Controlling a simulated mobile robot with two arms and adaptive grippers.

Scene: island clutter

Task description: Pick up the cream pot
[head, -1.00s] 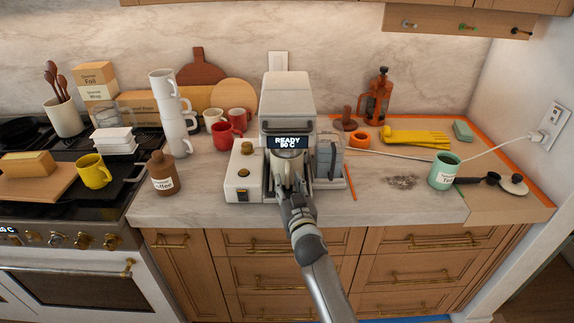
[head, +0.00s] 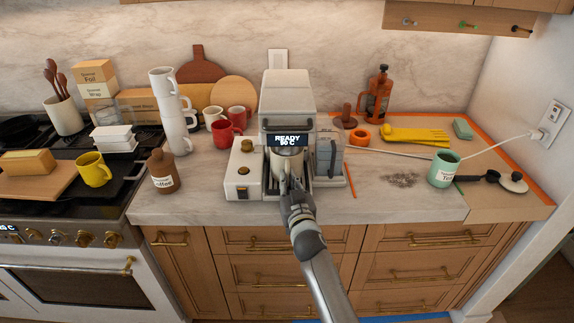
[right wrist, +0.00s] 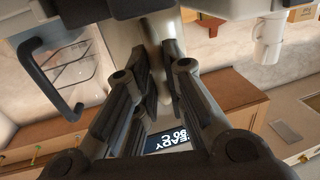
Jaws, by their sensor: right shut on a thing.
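The cream pot (head: 289,160) is inside the coffee machine (head: 288,97), under its lit "READY" display. Only its upper front part shows in the head view, as my gripper covers the lower part. My right gripper (head: 290,187) is at the front of the pot and shut on it, with the arm coming up from below. In the right wrist view my fingers (right wrist: 158,85) frame a pale surface, but the dark finger links hide much of the grip. My left gripper is not in view.
A clear container (head: 329,157) stands close to the right of the pot. A brown coffee jar (head: 162,172), red mugs (head: 227,133) and a stack of white mugs (head: 174,120) stand to the left. A green mug (head: 443,170) is at the right. The counter front (head: 385,205) is bare.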

